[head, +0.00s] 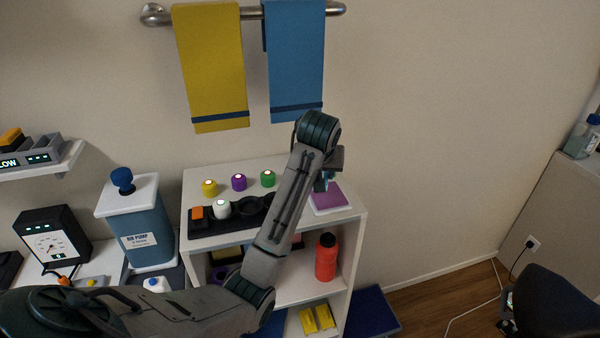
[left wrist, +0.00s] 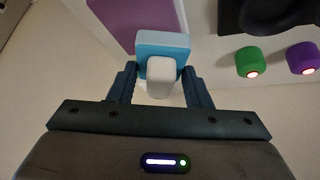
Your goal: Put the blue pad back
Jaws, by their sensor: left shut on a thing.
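The blue pad (left wrist: 163,42) has a pale block-like grip (left wrist: 160,78) on it. My left gripper (left wrist: 162,88) is shut on this grip, with one finger on each side. In the head view my left gripper (head: 326,178) is over the right part of the white shelf unit's top, beside a purple square (head: 328,198). The arm and gripper hide most of the pad there. In the left wrist view the pad's edge is close to the purple square (left wrist: 112,22). I cannot tell whether the pad touches the surface. My right gripper is not in view.
A black tray with round recesses (head: 262,198) lies beside my forearm on the shelf unit (head: 215,242). Yellow (head: 209,188), purple (head: 239,183) and green (head: 268,179) knobs stand behind it. A red bottle (head: 326,258) stands on the shelf below. Towels hang above.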

